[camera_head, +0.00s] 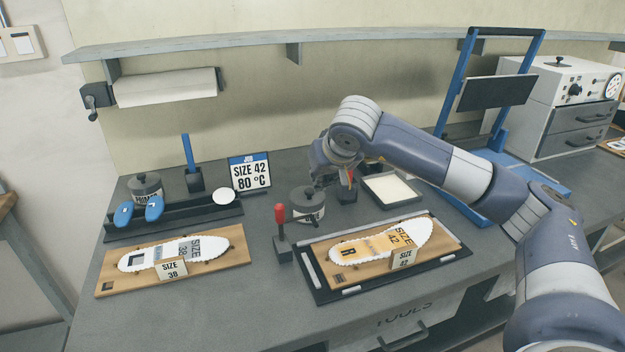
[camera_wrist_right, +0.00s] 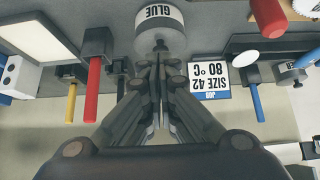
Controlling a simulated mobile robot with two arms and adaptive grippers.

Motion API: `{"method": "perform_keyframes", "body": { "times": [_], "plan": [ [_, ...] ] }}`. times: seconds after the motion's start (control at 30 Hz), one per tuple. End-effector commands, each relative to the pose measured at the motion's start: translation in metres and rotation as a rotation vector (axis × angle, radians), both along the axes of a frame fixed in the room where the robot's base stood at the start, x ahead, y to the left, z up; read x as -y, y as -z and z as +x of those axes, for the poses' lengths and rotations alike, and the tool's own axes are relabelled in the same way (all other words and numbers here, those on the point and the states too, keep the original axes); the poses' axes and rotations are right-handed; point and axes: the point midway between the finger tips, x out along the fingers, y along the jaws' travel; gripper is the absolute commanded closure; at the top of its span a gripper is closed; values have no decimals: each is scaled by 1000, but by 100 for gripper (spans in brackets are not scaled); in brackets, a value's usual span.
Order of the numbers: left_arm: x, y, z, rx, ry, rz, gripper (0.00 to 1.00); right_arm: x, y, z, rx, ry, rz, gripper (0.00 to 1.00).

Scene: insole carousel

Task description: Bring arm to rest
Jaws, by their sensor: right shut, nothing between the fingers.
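My right arm (camera_head: 440,165) comes in from the right and reaches over the bench. My right gripper (camera_head: 318,180) is at the glue pot (camera_head: 308,205), just over or behind its lid; I cannot tell whether they touch. In the wrist view the right gripper's fingers (camera_wrist_right: 158,68) are shut with nothing between them, and the grey pot labelled GLUE (camera_wrist_right: 160,22) is straight beyond their tips. In the head view, the wrist hides part of the pot and the tools behind it. My left gripper is not in view.
A red-handled tool (camera_head: 281,235) stands in front of the pot. A size 42 insole board (camera_head: 340,278) is at front right, a size 38 board (camera_head: 220,263) at left. A job sign (camera_head: 250,172), white pad tray (camera_head: 390,190) and blue frame (camera_head: 450,90) stand around. A shelf (camera_head: 250,40) runs above.

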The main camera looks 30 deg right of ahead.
Motion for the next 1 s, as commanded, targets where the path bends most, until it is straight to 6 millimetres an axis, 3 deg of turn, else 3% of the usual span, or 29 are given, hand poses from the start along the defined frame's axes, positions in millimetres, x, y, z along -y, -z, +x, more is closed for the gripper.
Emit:
{"method": "perform_keyframes", "body": {
  "times": [0.1, 0.3, 0.63, 1.0],
  "plan": [
    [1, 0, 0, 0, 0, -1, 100, -4, -20, -15, 4, -1, -2, 100],
    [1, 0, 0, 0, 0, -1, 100, -8, -40, -31, 0, 0, 1, 100],
    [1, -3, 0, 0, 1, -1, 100, -9, -48, -36, -1, 0, 0, 100],
    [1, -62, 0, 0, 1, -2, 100, -9, -106, -35, -1, 0, 0, 100]
  ]
}}
